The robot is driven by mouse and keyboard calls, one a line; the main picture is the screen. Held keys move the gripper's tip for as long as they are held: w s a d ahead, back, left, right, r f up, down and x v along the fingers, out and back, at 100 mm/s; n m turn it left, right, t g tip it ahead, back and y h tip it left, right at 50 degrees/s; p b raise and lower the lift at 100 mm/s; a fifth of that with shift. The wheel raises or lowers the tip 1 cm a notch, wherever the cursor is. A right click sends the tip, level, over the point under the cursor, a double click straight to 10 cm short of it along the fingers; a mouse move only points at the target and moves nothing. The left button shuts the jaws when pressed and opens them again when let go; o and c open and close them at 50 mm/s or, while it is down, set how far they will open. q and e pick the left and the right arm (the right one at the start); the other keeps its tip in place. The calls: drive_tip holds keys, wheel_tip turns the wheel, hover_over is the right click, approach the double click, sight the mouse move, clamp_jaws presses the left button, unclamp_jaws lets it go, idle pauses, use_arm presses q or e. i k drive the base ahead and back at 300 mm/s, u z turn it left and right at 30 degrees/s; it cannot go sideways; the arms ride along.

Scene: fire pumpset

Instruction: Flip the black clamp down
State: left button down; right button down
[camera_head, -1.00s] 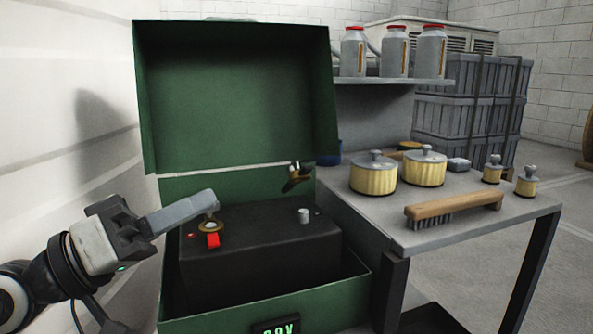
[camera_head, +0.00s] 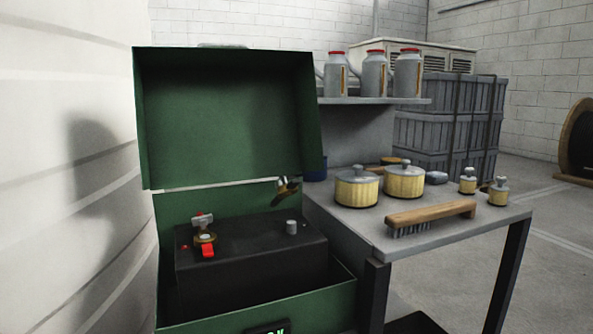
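The black clamp (camera_head: 287,187), dark with a brass-coloured part, is at the back right of the open green box (camera_head: 230,120). It is raised above and behind the bare grey right post (camera_head: 291,227) of the black battery (camera_head: 262,258), apart from that post. At the left post, a brass-coloured ring (camera_head: 205,238) with a red tab (camera_head: 208,251) sits around the terminal, with a grey piece (camera_head: 203,220) above it. Neither of my grippers is in view.
A grey table (camera_head: 350,222) stands to the right with a wooden brush (camera_head: 430,215) and yellow-sided lidded pots (camera_head: 358,188). A shelf (camera_head: 375,101) behind holds grey bottles with red caps. The space above the battery is clear; the raised lid stands behind it.

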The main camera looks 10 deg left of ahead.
sight(284, 190)
drive_tip(key=k, duration=1.3)
drive_tip(key=u, duration=1)
drive_tip(key=i, duration=1.5)
drive_tip(key=z, duration=1.1)
drive_tip(key=i, duration=0.2)
drive_tip(key=z, duration=0.05)
